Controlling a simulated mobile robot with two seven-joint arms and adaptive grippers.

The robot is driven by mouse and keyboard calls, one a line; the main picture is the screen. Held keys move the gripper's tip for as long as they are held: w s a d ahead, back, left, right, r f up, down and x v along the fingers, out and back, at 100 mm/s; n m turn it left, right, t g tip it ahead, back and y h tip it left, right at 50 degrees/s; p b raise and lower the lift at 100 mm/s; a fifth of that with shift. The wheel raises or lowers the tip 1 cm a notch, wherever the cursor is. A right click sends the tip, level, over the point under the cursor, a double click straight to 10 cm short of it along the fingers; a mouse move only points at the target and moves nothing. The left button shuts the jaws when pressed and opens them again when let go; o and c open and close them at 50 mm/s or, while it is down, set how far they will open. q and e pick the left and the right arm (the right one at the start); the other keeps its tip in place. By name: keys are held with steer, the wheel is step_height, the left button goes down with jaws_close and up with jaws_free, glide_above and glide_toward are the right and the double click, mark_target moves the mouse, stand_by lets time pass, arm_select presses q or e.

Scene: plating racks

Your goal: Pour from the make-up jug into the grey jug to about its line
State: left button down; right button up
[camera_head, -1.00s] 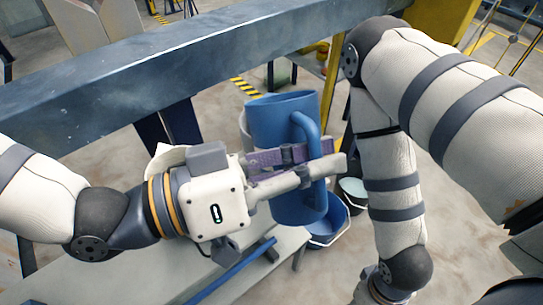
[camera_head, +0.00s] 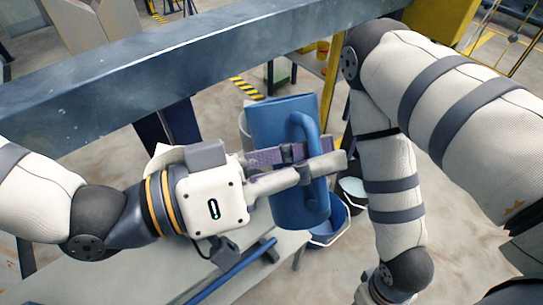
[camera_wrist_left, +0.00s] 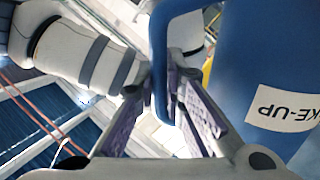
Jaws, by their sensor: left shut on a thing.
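The make-up jug (camera_head: 283,130) is blue, with a loop handle. My left gripper (camera_head: 318,170) is shut on the jug's handle and holds the jug in the air, slightly tilted, beyond the bench edge. In the left wrist view the blue handle (camera_wrist_left: 161,65) is between the two fingers (camera_wrist_left: 163,105), and the jug body with its MAKE-UP label (camera_wrist_left: 287,109) is at the right. The jug's inside does not show.
A grey-blue beam (camera_head: 190,65) crosses above and behind the jug. A pale bench (camera_head: 160,280) with a blue bar (camera_head: 232,272) lies below the left arm. A blue bucket (camera_head: 331,228) and a dark bucket with pale contents (camera_head: 353,188) stand below, close to my right arm.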

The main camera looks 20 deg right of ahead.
arm_select(q)
steer(key=shift+r, duration=0.1)
stand_by(0.4)
steer(key=shift+w+r+n, duration=0.1)
steer(key=shift+w+n, duration=0.05)
steer(key=shift+n, duration=0.25)
stand_by(0.8)
steer(key=shift+w+r+n, duration=0.15)
steer(key=shift+w+n, duration=0.05)
steer(key=shift+n, duration=0.1)
stand_by(0.9)
